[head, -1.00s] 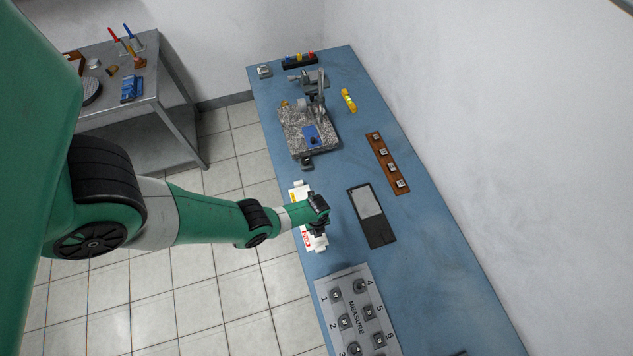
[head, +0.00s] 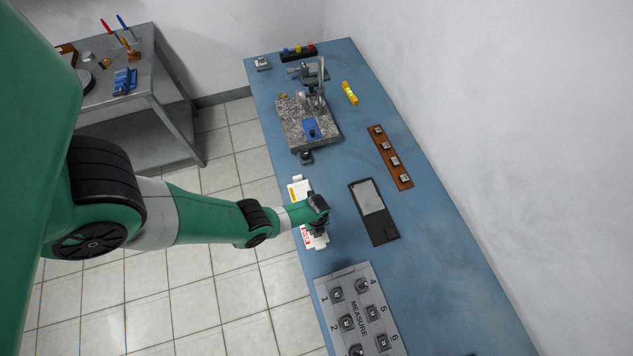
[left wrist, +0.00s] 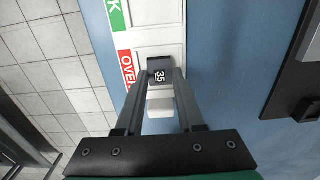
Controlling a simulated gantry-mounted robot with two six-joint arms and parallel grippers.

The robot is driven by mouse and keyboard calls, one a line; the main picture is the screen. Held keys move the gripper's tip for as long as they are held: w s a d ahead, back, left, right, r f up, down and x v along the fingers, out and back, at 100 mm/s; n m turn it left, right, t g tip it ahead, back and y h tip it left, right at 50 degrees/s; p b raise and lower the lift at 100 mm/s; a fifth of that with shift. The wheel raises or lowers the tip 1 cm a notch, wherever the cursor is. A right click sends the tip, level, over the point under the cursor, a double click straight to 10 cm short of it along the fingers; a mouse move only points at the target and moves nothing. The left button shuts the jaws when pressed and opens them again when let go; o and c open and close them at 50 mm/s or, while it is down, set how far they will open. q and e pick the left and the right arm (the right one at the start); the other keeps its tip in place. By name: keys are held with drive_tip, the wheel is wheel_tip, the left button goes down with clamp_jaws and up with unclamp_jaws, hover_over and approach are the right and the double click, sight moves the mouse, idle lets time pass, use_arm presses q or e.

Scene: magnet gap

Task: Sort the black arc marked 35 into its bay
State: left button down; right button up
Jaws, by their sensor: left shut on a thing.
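The black arc marked 35 (left wrist: 160,77) shows between my left fingertips in the left wrist view, its white number facing the camera. My left gripper (left wrist: 162,80) is shut on it; in the head view the gripper (head: 318,226) is over the near end of the white sorting tray (head: 297,188). In the left wrist view the tray (left wrist: 155,20) has a green label (left wrist: 115,14) and a red OVER label (left wrist: 128,70). The arc is beside the red label. I cannot tell whether it touches the tray floor. My right gripper is not in view.
A grey MEASURE board (head: 350,285) with several numbered blocks lies nearer on the blue table. A dark plate with a grey pad (head: 373,211) lies to the right. A granite stand (head: 297,122) and a brown strip (head: 390,157) are farther back.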

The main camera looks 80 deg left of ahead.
use_arm(q)
drive_tip(key=shift+f, duration=0.25)
idle(0.6)
drive_tip(key=shift+c, duration=2.2)
unclamp_jaws()
drive_tip(key=c, duration=0.5)
drive_tip(key=shift+r, duration=0.1)
wheel_tip(320, 180, up, 5)
drive_tip(key=p, duration=0.4)
drive_tip(key=shift+f, duration=0.3)
drive_tip(key=o, duration=0.5)
